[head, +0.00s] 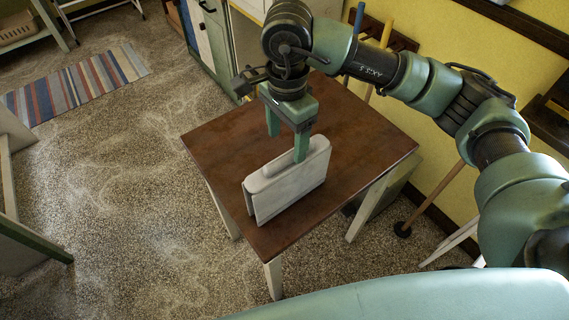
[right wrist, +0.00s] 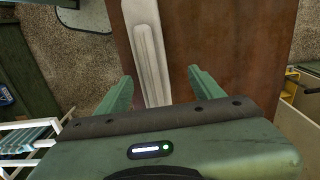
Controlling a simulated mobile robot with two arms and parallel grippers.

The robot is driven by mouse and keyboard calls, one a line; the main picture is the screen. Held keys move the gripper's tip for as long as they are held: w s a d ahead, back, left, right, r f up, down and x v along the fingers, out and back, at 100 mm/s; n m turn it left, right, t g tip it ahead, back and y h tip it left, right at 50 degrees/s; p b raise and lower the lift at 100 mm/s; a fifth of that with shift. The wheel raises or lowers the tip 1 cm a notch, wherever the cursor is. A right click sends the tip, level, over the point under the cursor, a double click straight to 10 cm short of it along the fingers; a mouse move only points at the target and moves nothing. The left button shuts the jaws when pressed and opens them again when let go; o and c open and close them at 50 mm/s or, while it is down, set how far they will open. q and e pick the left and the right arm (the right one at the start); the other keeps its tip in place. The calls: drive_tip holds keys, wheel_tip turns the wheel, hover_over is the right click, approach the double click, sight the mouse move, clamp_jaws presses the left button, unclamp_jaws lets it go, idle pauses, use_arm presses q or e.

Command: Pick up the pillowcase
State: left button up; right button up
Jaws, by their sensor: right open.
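The pillowcase (head: 290,184) is a pale grey-white folded cloth standing on edge on the brown wooden table (head: 365,135). My right gripper (head: 286,148) is open and points down at the pillowcase's upper edge. In the head view one fingertip overlaps the cloth and the other is on its far side. In the right wrist view the pillowcase (right wrist: 151,55) runs between the lines of the two fingers of my right gripper (right wrist: 160,77), closer to the left finger. I cannot tell whether a finger touches it. My left gripper is not in view.
The table top around the pillowcase is bare. A yellow wall (head: 437,150) and long wooden handles (head: 387,34) stand behind the table. A striped rug (head: 75,85) lies on the speckled floor at the left. A cabinet (head: 216,35) stands beyond the table.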

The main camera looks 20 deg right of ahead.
sight(289, 163)
drive_tip(key=shift+s+f+p, duration=0.4)
drive_tip(key=shift+f+p, duration=0.05)
drive_tip(key=shift+f, duration=0.15)
drive_tip(key=shift+s+f+p, duration=0.35)
drive_tip(key=shift+f+p, duration=0.05)
drive_tip(key=shift+f, duration=0.2)
wheel_tip(289, 163, down, 4)
drive_tip(key=shift+d+r+p, duration=0.1)
drive_tip(key=shift+p, duration=0.8)
drive_tip(key=shift+w+f, duration=0.1)
drive_tip(key=shift+f, duration=0.15)
drive_tip(key=c, duration=1.2)
clamp_jaws()
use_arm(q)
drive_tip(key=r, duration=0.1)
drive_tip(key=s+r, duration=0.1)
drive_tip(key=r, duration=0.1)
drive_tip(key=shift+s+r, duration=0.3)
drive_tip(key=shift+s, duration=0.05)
